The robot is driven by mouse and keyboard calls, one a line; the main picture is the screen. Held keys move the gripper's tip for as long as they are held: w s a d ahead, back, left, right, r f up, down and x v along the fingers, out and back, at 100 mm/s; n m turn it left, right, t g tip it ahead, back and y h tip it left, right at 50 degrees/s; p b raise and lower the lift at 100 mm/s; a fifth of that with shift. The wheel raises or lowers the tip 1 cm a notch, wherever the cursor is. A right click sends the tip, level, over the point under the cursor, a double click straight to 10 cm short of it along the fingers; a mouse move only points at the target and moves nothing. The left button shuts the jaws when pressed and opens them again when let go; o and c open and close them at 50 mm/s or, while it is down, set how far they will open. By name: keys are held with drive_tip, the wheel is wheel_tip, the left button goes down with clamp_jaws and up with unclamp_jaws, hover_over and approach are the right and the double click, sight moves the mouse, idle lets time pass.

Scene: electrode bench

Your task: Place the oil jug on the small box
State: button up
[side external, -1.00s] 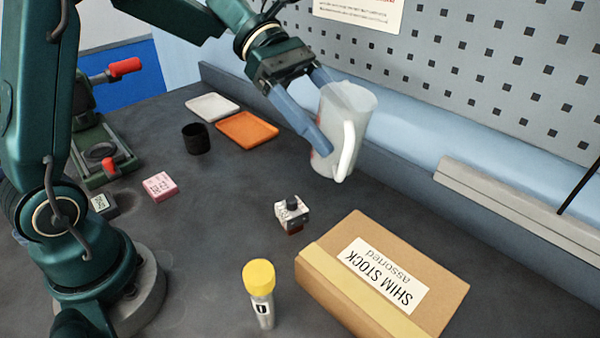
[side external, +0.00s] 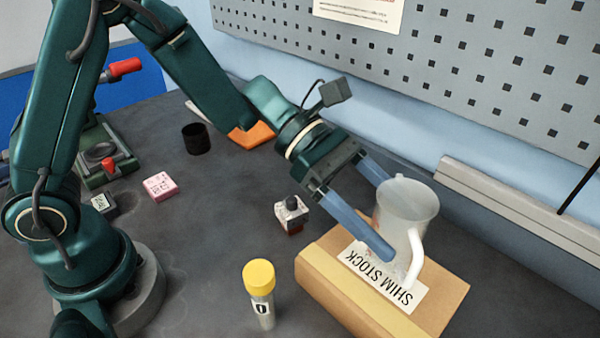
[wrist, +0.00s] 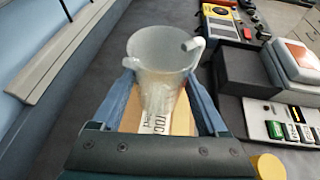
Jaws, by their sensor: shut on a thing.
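The oil jug (side external: 408,205) is a translucent whitish jug with a white handle. My gripper (side external: 385,217) is shut on it, with one blue finger on each side of its body. The jug is upright or nearly so, over the small box (side external: 335,285), a brown cardboard box labelled SHIM STOCK. I cannot tell whether the jug's base touches the box top; it hides part of the label. In the wrist view the jug (wrist: 160,65) sits between the fingers, and part of the box (wrist: 182,122) shows below it.
A yellow-capped vial (side external: 260,292) stands left of the box. A small white block with a black knob (side external: 291,213) is behind it. A black cup (side external: 196,139), an orange tray (side external: 250,137) and a pink block (side external: 160,186) lie further left. A grey rail (side external: 510,205) runs along the right.

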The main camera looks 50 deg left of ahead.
drive_tip(key=shift+f, duration=2)
drive_tip(key=o, duration=1.4)
drive_tip(key=shift+f, duration=0.1)
